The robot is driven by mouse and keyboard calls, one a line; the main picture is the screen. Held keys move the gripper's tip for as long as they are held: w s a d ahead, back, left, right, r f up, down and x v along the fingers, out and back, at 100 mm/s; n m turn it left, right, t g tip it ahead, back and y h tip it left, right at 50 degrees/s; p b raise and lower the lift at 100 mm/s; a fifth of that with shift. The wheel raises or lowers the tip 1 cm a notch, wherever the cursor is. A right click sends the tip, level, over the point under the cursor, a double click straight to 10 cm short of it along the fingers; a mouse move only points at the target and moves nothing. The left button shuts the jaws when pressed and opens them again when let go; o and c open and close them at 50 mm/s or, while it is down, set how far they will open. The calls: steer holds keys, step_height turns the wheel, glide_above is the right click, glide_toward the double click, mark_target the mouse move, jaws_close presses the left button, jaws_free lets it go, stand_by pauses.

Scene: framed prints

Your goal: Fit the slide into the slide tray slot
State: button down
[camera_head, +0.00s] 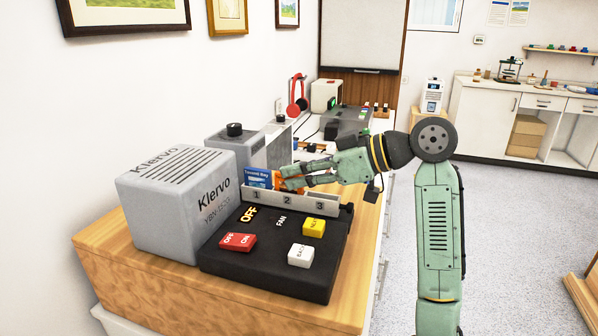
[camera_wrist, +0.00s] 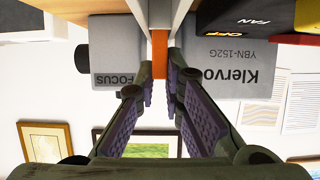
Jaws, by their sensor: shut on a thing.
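My gripper (camera_head: 291,181) is shut on an orange slide (camera_head: 292,170), just above and behind the numbered front wall of the slide tray (camera_head: 318,206). In the wrist view the slide (camera_wrist: 160,52) is a narrow upright orange strip between the fingertips (camera_wrist: 162,82). A blue card with white lettering (camera_head: 257,177) stands upright just left of it, behind number 1; I cannot tell whether it is part of the slide. The tray's wall is marked 1, 2 and 3. The slide's lower edge and the slots are hidden, so I cannot tell whether it is in a slot.
The grey Klervo projector (camera_head: 180,215) stands left of the tray, with a black control panel (camera_head: 270,262) in front bearing red, yellow and white switches. A grey box with a black knob (camera_head: 235,146) is behind. More equipment (camera_head: 345,121) stands farther back on the bench.

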steer(key=c, duration=1.7)
jaws_free()
steer(key=shift+r, duration=0.2)
steer(key=b+v, duration=0.2)
steer(key=v, duration=1)
